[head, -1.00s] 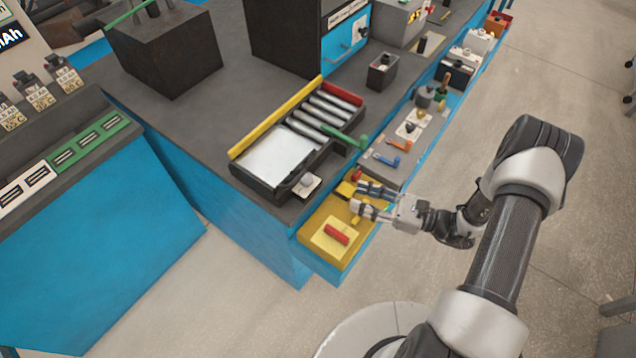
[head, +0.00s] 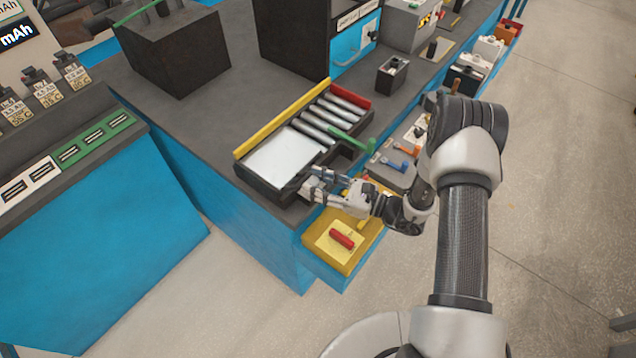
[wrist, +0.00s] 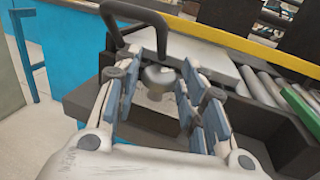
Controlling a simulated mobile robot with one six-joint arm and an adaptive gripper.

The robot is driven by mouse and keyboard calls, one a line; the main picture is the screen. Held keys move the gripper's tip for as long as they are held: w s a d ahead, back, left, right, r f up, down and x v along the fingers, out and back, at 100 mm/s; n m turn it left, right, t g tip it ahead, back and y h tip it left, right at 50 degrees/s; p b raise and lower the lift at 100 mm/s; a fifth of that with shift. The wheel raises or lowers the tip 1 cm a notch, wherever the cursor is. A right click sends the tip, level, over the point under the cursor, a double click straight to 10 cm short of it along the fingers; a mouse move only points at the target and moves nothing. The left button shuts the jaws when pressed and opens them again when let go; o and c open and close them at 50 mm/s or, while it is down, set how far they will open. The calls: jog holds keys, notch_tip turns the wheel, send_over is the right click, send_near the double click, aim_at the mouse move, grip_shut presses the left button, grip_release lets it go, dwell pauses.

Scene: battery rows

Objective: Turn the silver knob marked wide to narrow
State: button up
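The silver knob (wrist: 158,77) shows in the wrist view, on a pale plate (wrist: 155,101) at the near corner of the dark roller tray. My gripper (head: 309,182) is over that corner in the head view and hides the knob there. In the wrist view its fingers are apart, one on each side of the knob. A gap shows beside the knob, and I cannot tell whether either finger touches it. No wide or narrow marking is readable.
The roller tray (head: 262,183) has a yellow rail (head: 283,120) and a green lever (head: 350,139). A yellow box (head: 318,259) with a red handle (head: 342,239) is below my gripper. A black hoop (wrist: 135,17) rises beyond the knob in the wrist view. Floor at right is clear.

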jog(key=shift+c, duration=0.5)
jog(key=c, duration=0.7)
jog(key=shift+o, duration=0.2)
jog(key=shift+s+a+r+m+t+h+p, duration=0.15)
jog(key=shift+m+t+h+p, duration=0.2)
jog(key=shift+m+t, duration=0.3)
jog(key=shift+s+f+m+t+h+p, duration=0.1)
jog(key=shift+m+t+h+p, duration=0.1)
jog(key=shift+m+t+h, duration=0.4)
jog(key=shift+m+t+h+p, duration=0.3)
jog(key=shift+m+t+h, duration=0.75)
jog(key=shift+t, duration=0.7)
jog(key=o, duration=0.8)
jog(key=shift+c, duration=0.2)
